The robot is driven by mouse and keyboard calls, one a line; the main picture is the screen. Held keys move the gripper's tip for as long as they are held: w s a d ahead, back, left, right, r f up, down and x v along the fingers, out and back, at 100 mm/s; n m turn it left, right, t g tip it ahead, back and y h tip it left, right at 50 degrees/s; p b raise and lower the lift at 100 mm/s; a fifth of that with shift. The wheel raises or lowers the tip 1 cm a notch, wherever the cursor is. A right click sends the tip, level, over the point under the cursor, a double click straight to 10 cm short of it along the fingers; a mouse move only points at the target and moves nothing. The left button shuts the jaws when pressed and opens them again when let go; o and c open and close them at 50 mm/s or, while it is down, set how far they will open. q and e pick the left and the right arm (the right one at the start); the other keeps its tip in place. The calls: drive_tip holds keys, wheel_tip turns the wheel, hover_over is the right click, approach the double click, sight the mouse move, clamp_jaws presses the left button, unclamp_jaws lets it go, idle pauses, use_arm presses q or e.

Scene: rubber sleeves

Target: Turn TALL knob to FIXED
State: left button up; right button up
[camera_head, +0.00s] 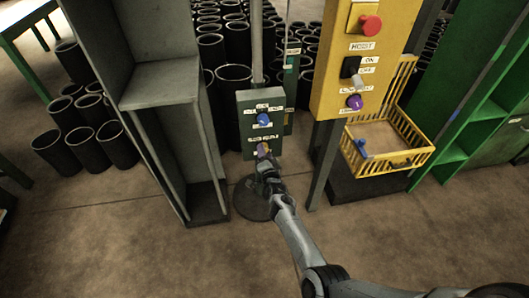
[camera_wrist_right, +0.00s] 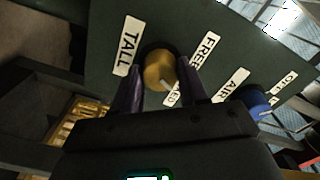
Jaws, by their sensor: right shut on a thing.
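The TALL knob is an amber-yellow round knob (camera_wrist_right: 158,70) beside the TALL label (camera_wrist_right: 127,46) on a dark grey-green panel. In the head view the knob (camera_head: 263,148) is low on the panel, partly hidden by my right gripper (camera_head: 264,158). In the wrist view the right gripper's (camera_wrist_right: 161,88) two fingers are on either side of the knob, shut on it. The FREE label (camera_wrist_right: 205,48) is right of the knob. A label ending in "ED" (camera_wrist_right: 174,98) is partly covered by the right finger. A pale mark on the knob's lower side faces roughly that label. My left gripper is not in view.
A blue knob (camera_head: 264,119) with an AIR label is above on the same panel (camera_head: 246,104). A grey cabinet (camera_head: 161,90) stands close on the left. A yellow control box (camera_head: 335,70) and yellow basket (camera_head: 402,158) are on the right. Black sleeves (camera_head: 119,146) stand behind.

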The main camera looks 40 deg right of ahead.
drive_tip(key=shift+m, duration=0.5)
drive_tip(key=o, duration=1.1)
drive_tip(key=shift+c, duration=0.2)
drive_tip(key=p+v, duration=0.8)
drive_tip(key=v, duration=0.2)
drive_tip(key=shift+s+a+p, duration=0.15)
drive_tip(key=shift+s+p, duration=0.2)
drive_tip(key=shift+s, duration=0.05)
